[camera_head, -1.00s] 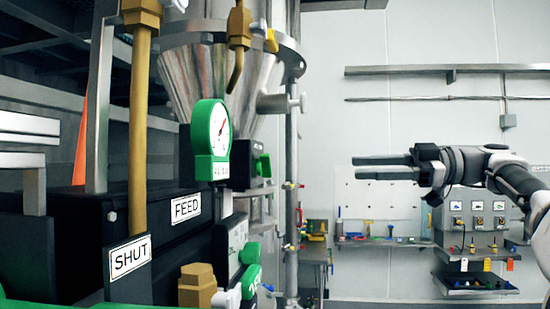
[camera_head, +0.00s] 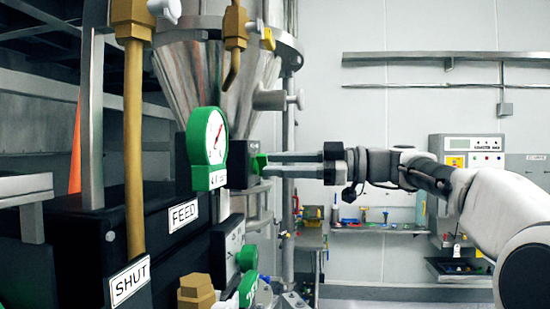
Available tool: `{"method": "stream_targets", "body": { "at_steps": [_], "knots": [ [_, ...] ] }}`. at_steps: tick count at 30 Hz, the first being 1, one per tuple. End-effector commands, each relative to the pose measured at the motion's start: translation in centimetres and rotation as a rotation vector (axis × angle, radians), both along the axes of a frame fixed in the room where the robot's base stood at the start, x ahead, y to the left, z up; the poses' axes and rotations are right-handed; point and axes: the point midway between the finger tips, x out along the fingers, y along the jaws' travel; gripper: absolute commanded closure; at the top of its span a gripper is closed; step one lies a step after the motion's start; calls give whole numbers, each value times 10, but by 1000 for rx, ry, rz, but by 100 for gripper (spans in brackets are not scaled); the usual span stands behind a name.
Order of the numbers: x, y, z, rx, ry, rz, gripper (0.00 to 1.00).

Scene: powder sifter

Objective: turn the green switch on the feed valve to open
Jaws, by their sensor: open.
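A small green switch (camera_head: 259,164) sticks out from the right side of a black valve box (camera_head: 238,165), below the steel hopper cone. My gripper (camera_head: 268,164) reaches in from the right with its two long grey fingers level, one above the other and parted. The fingertips line up with the switch in the picture; I cannot tell whether they touch it or how far apart in depth they are. The gap between the fingers looks empty. A FEED label (camera_head: 184,215) is on a black housing at the lower left, and a SHUT label (camera_head: 130,281) is below it.
A green-rimmed gauge (camera_head: 208,149) stands just left of the switch. A brass pipe (camera_head: 134,130) rises at the left, and a steel post (camera_head: 288,190) stands behind the fingertips. A shelf of small tools (camera_head: 375,225) is at the back wall.

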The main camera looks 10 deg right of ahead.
Motion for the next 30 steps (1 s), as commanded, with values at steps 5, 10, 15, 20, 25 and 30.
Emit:
{"method": "stream_targets", "body": {
  "at_steps": [5, 10, 15, 20, 25, 30],
  "knots": [
    [4, 9, 0, -1, 0, -1, 55],
    [4, 10, -1, -1, 0, -1, 55],
    [4, 10, -1, -1, 0, -1, 69],
    [4, 10, -1, -1, 0, -1, 98],
    [4, 10, -1, -1, 0, -1, 100],
    [4, 10, -1, 0, 3, 0, 100]
  ]
}}
